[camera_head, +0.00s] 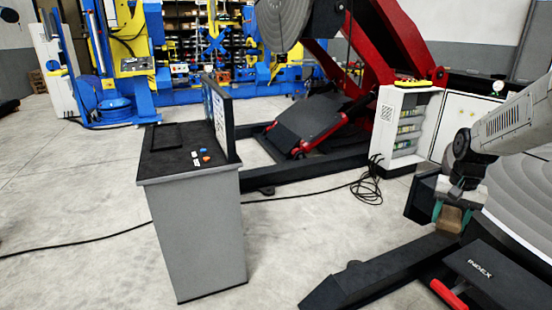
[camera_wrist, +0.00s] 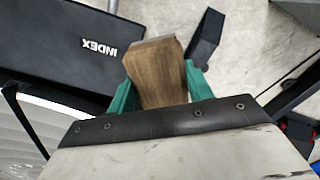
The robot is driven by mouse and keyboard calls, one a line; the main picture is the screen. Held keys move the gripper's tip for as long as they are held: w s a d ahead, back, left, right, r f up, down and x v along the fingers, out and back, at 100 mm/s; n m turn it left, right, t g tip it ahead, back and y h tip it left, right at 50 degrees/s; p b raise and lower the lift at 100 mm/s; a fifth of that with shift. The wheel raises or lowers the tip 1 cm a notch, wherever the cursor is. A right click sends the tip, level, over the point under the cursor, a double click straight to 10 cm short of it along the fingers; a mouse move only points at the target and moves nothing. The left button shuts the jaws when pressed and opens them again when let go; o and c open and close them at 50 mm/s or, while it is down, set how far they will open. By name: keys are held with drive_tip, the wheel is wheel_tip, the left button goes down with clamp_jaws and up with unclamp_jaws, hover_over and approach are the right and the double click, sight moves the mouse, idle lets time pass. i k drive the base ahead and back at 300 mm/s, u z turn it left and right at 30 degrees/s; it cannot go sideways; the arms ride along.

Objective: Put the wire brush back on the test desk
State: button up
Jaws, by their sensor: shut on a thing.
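My gripper (camera_head: 451,214) is at the right in the head view, with its two teal fingers pointing down. It is shut on a brown wooden block, which I take to be the wire brush (camera_head: 450,220). In the wrist view the brush (camera_wrist: 155,70) sits between the teal fingers (camera_wrist: 159,85); no bristles show. The test desk (camera_head: 195,225), a grey cabinet with a black top, stands left of centre in the head view, well apart from my gripper. Its top has an upright panel at the right edge and a few small coloured pieces.
A black base with an INDEX plate (camera_head: 478,264) lies below my gripper; the plate (camera_wrist: 75,45) also shows in the wrist view. A red tilting positioner (camera_head: 390,40) and white cabinet (camera_head: 410,125) stand behind. A cable (camera_head: 90,241) crosses the otherwise open floor around the desk.

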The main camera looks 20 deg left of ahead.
sight(164, 163)
drive_tip(key=u, duration=0.6)
drive_tip(key=i, duration=0.8)
drive_tip(key=u, duration=1.35)
drive_tip(key=i, duration=1.65)
drive_tip(key=u, duration=0.4)
